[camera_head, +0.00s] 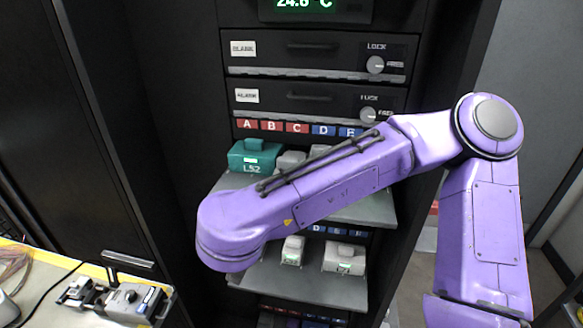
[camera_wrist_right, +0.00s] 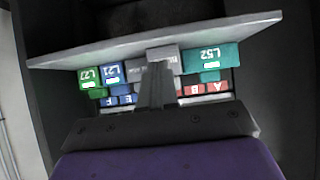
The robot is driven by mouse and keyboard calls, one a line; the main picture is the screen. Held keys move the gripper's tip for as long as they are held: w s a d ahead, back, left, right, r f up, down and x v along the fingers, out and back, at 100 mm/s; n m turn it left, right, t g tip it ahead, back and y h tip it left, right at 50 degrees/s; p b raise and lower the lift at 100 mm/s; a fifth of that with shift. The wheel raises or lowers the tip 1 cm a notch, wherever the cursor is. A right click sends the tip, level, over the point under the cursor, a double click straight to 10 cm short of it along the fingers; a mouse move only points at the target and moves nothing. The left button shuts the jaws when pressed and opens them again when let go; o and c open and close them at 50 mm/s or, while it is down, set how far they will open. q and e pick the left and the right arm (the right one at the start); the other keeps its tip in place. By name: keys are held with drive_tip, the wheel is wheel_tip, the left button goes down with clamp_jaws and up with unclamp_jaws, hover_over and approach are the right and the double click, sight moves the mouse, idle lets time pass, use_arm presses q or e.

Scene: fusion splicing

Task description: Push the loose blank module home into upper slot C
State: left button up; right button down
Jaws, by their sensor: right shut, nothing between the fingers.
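The loose blank module (camera_wrist_right: 162,51) is a grey block on the upper shelf. In the wrist view it sits beside the teal L52 module (camera_wrist_right: 207,57) and reaches closer to the shelf's front edge than the grey module (camera_wrist_right: 135,73) on its other side. In the head view a grey block, likely the same module (camera_head: 289,160), shows under the red C label (camera_head: 297,128), partly covered by my right arm. My right gripper (camera_wrist_right: 157,65) is shut and empty, its fingertips at the module's face; I cannot tell whether they touch. The fingers hide slot C's label there. My left gripper is not in view.
Green L27 (camera_wrist_right: 91,78) and blue L21 (camera_wrist_right: 110,73) modules share the upper shelf (camera_wrist_right: 230,27). Blank drawers with lock knobs (camera_head: 375,64) are above. A lower shelf (camera_head: 310,285) holds pale modules (camera_head: 344,259). A splicer-like device (camera_head: 130,300) stands on a bench at left.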

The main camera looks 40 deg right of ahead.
sight(291, 166)
drive_tip(key=shift+w+d+f+p, duration=0.25)
drive_tip(key=shift+w+d+p, duration=0.15)
drive_tip(key=shift+w+d, duration=1.4)
drive_tip(key=shift+w+d+f+p, duration=0.25)
drive_tip(key=shift+w+d+p, duration=0.2)
drive_tip(key=shift+w+d, duration=1.3)
drive_tip(key=shift+w+d+f+p, duration=0.35)
drive_tip(key=shift+w+d, duration=1)
drive_tip(key=shift+d, duration=0.85)
drive_tip(key=s+a+p, duration=0.1)
drive_tip(key=s+a, duration=0.1)
drive_tip(key=s+a+p, duration=0.2)
drive_tip(key=a, duration=0.1)
drive_tip(key=shift+s+a+r, duration=0.2)
drive_tip(key=shift+s+a, duration=0.1)
drive_tip(key=shift+s, duration=0.05)
drive_tip(key=shift+s+a+f, duration=0.1)
drive_tip(key=shift+s+a, duration=0.2)
